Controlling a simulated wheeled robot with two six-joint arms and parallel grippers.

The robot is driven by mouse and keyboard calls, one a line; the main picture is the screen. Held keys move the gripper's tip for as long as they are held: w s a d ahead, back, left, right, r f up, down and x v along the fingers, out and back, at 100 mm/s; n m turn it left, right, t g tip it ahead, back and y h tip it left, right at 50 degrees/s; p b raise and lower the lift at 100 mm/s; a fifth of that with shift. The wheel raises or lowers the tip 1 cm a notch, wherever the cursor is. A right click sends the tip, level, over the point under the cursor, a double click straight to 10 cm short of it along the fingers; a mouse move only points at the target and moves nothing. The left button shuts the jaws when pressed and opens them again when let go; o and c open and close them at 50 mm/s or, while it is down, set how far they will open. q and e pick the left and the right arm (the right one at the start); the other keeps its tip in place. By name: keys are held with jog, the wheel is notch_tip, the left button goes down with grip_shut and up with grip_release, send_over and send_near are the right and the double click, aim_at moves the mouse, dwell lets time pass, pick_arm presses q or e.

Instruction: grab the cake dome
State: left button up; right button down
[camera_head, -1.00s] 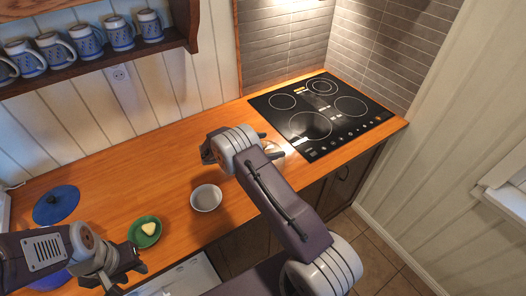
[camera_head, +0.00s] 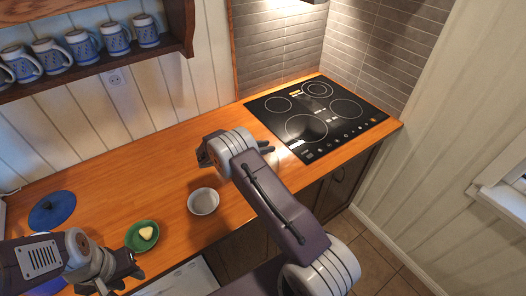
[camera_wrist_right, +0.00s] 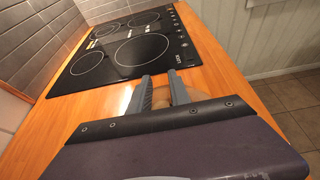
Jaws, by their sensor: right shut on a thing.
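The cake dome is a clear, hard-to-see glass shape (camera_head: 272,158) on the counter just left of the cooktop, mostly hidden behind my right arm. Its faint curved outline also shows in the right wrist view (camera_wrist_right: 191,95), around and between the fingers. My right gripper (camera_head: 267,147) is shut on the dome's top; its two grey fingers (camera_wrist_right: 160,85) point toward the cooktop in the wrist view. I cannot tell whether the dome touches the counter. My left gripper (camera_head: 121,281) is open and empty at the lower left, below the green plate.
A black cooktop (camera_head: 315,117) lies beyond the dome. A white bowl (camera_head: 203,202), a green plate (camera_head: 133,240) with a pale yellow piece (camera_head: 146,232) and a blue lid (camera_head: 52,210) lie to the left. A shelf of mugs (camera_head: 75,62) hangs above.

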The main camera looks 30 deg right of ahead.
notch_tip(320, 180, up, 3)
jog(key=shift+w+f+b, duration=0.1)
jog(key=shift+b, duration=0.45)
jog(key=s+d+r+b, duration=0.1)
jog(key=s+d+r, duration=0.1)
jog(key=s+r, duration=0.5)
jog(key=s, duration=0.4)
jog(key=shift+s+d+r, duration=0.2)
jog(key=shift+d, duration=0.05)
